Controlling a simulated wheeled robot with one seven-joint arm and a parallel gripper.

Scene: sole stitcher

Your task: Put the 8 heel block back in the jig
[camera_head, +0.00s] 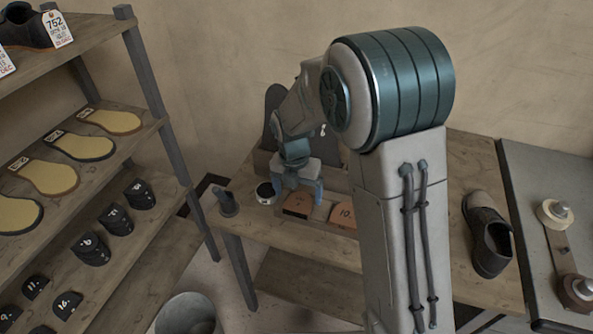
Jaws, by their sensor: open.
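My gripper (300,191) points down over the bench, open, its two blue fingers apart. I cannot tell whether the fingers touch the nearer block. I cannot tell which object is the jig, as my arm covers part of the bench.
A dark shoe (487,235) lies right. A shelf rack (152,70) with soles and numbered black heels stands left, a bin (188,312) below.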

